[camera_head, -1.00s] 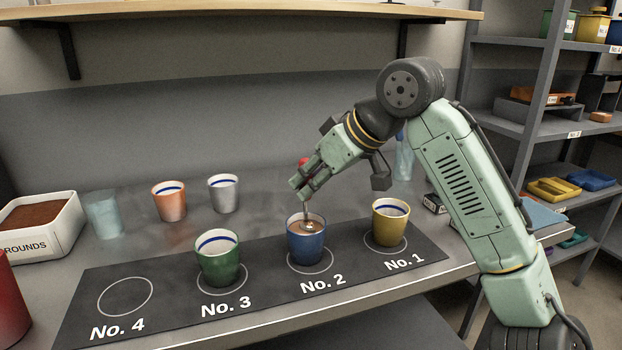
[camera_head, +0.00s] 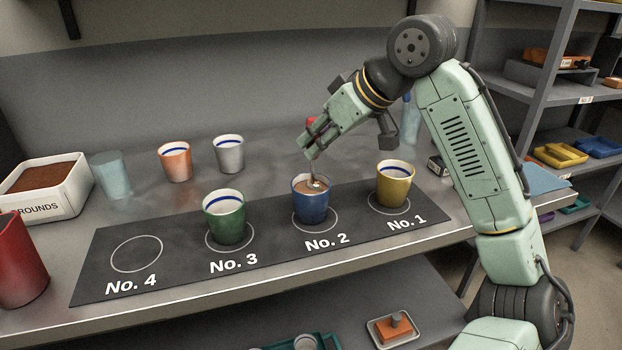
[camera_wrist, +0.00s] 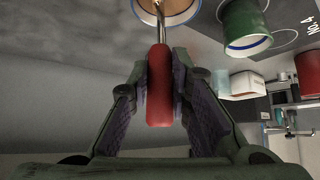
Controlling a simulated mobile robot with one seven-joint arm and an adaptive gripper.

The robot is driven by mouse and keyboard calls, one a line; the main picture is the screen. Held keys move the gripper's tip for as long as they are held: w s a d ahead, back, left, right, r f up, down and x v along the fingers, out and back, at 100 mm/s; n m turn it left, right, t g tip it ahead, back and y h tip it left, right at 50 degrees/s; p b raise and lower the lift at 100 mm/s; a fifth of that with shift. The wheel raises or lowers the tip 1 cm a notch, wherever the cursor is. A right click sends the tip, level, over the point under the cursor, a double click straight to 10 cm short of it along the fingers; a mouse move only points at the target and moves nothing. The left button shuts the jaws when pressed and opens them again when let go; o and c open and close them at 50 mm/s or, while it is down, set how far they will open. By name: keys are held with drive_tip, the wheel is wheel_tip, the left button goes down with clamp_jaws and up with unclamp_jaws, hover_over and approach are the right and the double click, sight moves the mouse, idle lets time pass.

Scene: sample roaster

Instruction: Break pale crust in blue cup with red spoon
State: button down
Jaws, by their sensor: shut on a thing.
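The blue cup (camera_head: 312,208) stands upright on the No. 2 ring of the dark mat (camera_head: 180,246). Its tan-brown surface (camera_head: 301,187) shows inside the pale rim; I cannot tell how far the crust is broken. My gripper (camera_head: 313,146) is above the cup, shut on the red handle of the spoon (camera_wrist: 158,88). The spoon's metal shaft slants down, and its bowl (camera_head: 316,184) is inside the cup at the surface. In the wrist view the blue cup's contents (camera_wrist: 168,6) are cut off by the top edge, and the spoon's bowl is out of sight.
A yellow cup (camera_head: 394,188) stands on No. 1, right of the blue cup. A green cup (camera_head: 225,222) stands on No. 3. The No. 4 ring is empty. Orange (camera_head: 175,165) and silver (camera_head: 229,157) cups stand behind. A grounds bin (camera_head: 60,204) is at the left.

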sight(308, 118)
drive_tip(key=shift+s+a, duration=0.6)
drive_tip(key=shift+s, duration=0.1)
drive_tip(key=shift+w+d+r+p, duration=0.15)
drive_tip(key=shift+w+d+p, duration=0.35)
drive_tip(key=shift+p, duration=0.25)
drive_tip(key=shift+r+p, duration=2.5)
drive_tip(key=shift+r, duration=0.2)
